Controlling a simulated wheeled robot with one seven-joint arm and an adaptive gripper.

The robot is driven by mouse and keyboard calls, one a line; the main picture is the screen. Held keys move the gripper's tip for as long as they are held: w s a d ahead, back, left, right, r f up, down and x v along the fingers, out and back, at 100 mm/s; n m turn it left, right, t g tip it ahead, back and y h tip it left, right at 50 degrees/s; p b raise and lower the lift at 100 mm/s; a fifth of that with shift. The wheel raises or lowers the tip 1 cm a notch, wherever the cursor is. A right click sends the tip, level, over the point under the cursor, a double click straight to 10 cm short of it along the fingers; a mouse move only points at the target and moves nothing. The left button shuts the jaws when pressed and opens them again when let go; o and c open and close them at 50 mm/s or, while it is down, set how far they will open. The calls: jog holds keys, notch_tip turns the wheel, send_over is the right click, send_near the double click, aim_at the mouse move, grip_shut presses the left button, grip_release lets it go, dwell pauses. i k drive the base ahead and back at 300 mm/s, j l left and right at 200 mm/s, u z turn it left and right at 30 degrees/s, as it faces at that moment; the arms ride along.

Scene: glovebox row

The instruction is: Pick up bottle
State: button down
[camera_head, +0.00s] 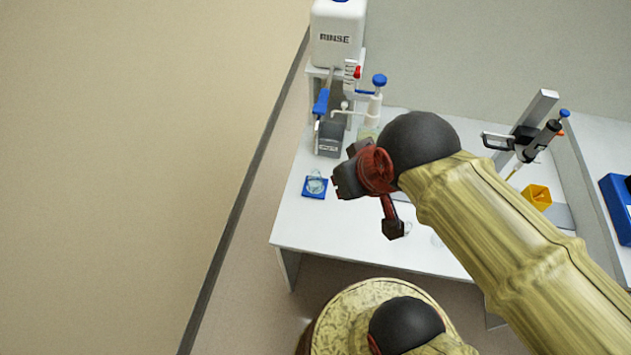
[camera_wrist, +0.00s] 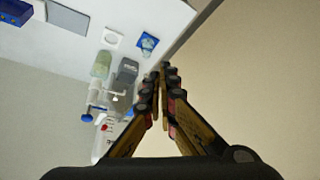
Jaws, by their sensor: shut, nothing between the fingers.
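No single bottle is named by colour or label. A bottle with a pale green body (camera_wrist: 101,66) stands on the bench in the wrist view. In the head view a white dispenser with a blue cap (camera_head: 378,82) rises above a pale green base that is partly behind my arm. A small clear glass vessel (camera_head: 316,183) sits on a blue square mat (camera_head: 308,194) near the bench's left edge; it also shows in the wrist view (camera_wrist: 148,43). My gripper (camera_wrist: 163,72) is shut and empty, its tips apart from these things. The head view shows it above the bench.
A white RINSE container (camera_head: 337,45) stands on a raised shelf at the back. A dark grey device (camera_head: 329,140) stands on the white bench (camera_head: 312,232) below it. A pipette on a stand (camera_head: 540,140), a yellow cup (camera_head: 537,195) and a blue tray (camera_head: 618,205) are at right.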

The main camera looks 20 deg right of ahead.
aim_at(314, 180)
jog(key=z, duration=0.3)
jog(key=j+z, duration=0.45)
jog(key=k+j+z, duration=0.15)
jog(key=z, duration=0.3)
jog(key=k+j+z, duration=0.15)
jog(key=j+z, duration=0.3)
jog(key=k+j, duration=0.25)
jog(key=j, duration=0.05)
